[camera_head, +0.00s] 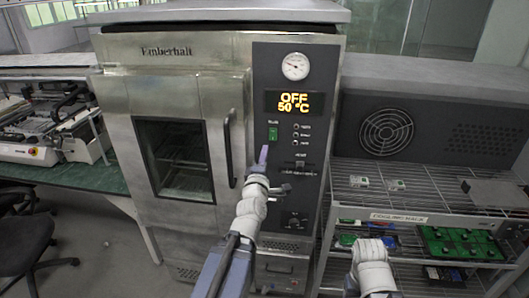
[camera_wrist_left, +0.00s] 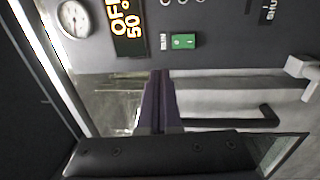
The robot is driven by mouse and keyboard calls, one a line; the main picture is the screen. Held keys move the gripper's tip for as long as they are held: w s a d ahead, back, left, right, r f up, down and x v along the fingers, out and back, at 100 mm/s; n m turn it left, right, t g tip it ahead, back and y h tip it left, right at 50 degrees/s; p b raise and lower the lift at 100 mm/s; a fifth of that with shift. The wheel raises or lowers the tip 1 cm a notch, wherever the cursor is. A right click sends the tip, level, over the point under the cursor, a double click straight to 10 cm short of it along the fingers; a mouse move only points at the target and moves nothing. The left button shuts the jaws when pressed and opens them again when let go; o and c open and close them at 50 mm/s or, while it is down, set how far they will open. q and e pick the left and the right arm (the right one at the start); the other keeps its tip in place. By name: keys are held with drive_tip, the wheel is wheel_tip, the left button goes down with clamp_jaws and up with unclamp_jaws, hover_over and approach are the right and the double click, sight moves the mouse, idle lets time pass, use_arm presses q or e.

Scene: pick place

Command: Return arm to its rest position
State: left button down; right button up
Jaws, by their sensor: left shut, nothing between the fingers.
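My left gripper (camera_head: 264,152) is in front of the oven's dark control panel (camera_head: 262,215), below and left of the green switch. Its purple fingers are shut together with nothing between them. In the left wrist view, the closed fingers (camera_wrist_left: 160,76) point toward the panel, with the green switch (camera_wrist_left: 183,41) beyond their tips. The switch also shows in the head view (camera_head: 272,133), just above the fingertips. Part of my right arm (camera_head: 371,268) shows at the lower right; its gripper is not visible.
The steel oven (camera_head: 120,70) has a closed door with a vertical handle (camera_head: 230,148); its display (camera_head: 293,102) reads OFF, 50 °C. A cooling rack (camera_head: 400,218) at right holds green boards (camera_head: 460,243). A chair (camera_head: 25,250) stands at lower left. Open floor lies between chair and oven.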

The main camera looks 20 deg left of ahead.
use_arm(q)
drive_tip(key=s+d+f+m+g+h+b, duration=0.25)
drive_tip(key=d+f+m+g+h, duration=0.5)
drive_tip(key=d+f+m, duration=0.85)
drive_tip(key=s+d+f+m+g+y+b, duration=0.1)
drive_tip(key=s+d+f+m+g, duration=0.2)
drive_tip(key=s, duration=0.3)
drive_tip(key=s+d+f+m+g+y, duration=0.1)
drive_tip(key=s+d+f+m+g, duration=0.1)
drive_tip(key=s+f, duration=0.4)
drive_tip(key=s+d+f+m+g+y+b, duration=0.1)
drive_tip(key=s+d+f+m+g+y, duration=0.1)
drive_tip(key=s+f+g, duration=0.3)
drive_tip(key=s+d+m+g, duration=0.1)
drive_tip(key=s, duration=0.2)
drive_tip(key=shift+d+m+g+b, duration=0.35)
drive_tip(key=shift+m, duration=0.05)
use_arm(e)
drive_tip(key=f, duration=0.5)
drive_tip(key=shift+w+f, duration=0.15)
drive_tip(key=shift+w, duration=0.05)
